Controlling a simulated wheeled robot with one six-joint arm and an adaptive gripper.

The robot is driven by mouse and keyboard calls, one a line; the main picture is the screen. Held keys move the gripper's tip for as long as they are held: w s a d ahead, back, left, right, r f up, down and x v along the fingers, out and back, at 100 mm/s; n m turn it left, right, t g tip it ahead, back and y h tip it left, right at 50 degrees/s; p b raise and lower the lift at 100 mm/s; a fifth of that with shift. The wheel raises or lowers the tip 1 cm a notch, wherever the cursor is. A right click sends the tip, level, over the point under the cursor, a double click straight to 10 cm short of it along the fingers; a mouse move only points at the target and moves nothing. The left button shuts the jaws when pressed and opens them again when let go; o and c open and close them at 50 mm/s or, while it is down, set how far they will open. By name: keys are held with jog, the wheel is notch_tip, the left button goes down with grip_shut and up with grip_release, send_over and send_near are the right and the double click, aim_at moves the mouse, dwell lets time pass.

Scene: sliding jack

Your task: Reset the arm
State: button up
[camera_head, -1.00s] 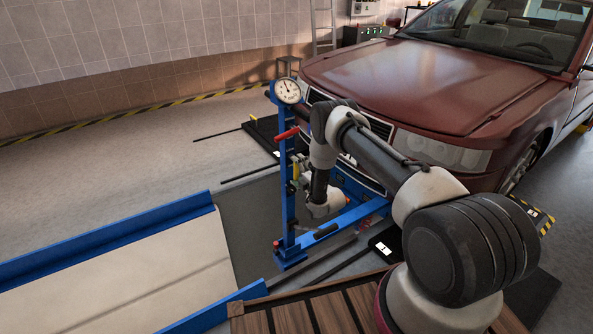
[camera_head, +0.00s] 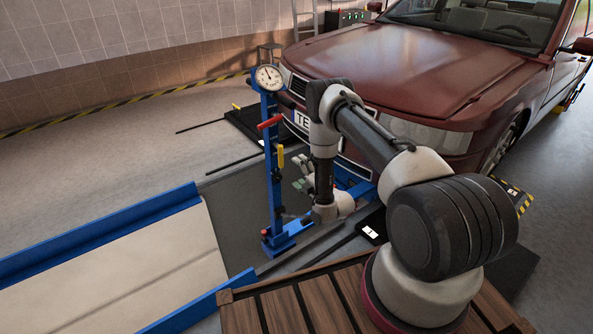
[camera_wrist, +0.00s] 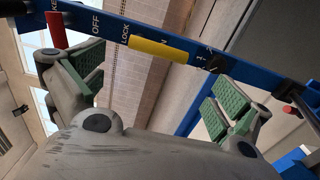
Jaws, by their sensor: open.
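My gripper (camera_head: 303,177) is open and empty, just right of the blue jack post (camera_head: 273,190) in the head view. In the wrist view, its green-padded fingers (camera_wrist: 157,90) are spread wide, with no thing between the pads. The blue post (camera_wrist: 118,32) crosses that view beyond the fingers, with "OFF" and "LOCK" lettering. The post carries a red handle (camera_head: 269,122) and a yellow handle (camera_head: 281,157). These also show in the wrist view, red (camera_wrist: 57,30) and yellow (camera_wrist: 161,49). My arm bends down from the right and hides part of the jack's base.
A round dial gauge (camera_head: 268,78) tops the post. A red car (camera_head: 400,75) stands close behind my arm. A blue-edged ramp (camera_head: 110,235) lies at the lower left. The grey floor (camera_head: 110,125) at the back left is mostly clear.

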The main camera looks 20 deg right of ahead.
jog(key=w+d+r+m+g+h, duration=0.15)
jog(key=w+r, duration=0.25)
jog(key=r, duration=0.6)
jog(key=w+d+r+m+g+h, duration=0.1)
jog(key=w+r+m+g, duration=0.15)
jog(key=r, duration=0.65)
jog(key=s+d+r+m+g+h, duration=0.1)
jog(key=s+d+r+m, duration=0.2)
jog(key=r, duration=0.5)
jog(key=s+r+m+g+h, duration=0.1)
jog(key=s+r+m, duration=0.25)
jog(key=r, duration=0.45)
jog(key=s+d+r+m+g+h, duration=0.15)
jog(key=s+r+m, duration=0.35)
jog(key=s, duration=1)
jog(key=s+r+m+g, duration=0.3)
jog(key=s+r, duration=0.3)
jog(key=s, duration=0.9)
jog(key=s+m+g, duration=0.2)
jog(key=s+m, duration=0.1)
jog(key=s, duration=1.1)
jog(key=shift+a+f, duration=0.35)
jog(key=shift+a, duration=0.1)
jog(key=shift+g, duration=0.25)
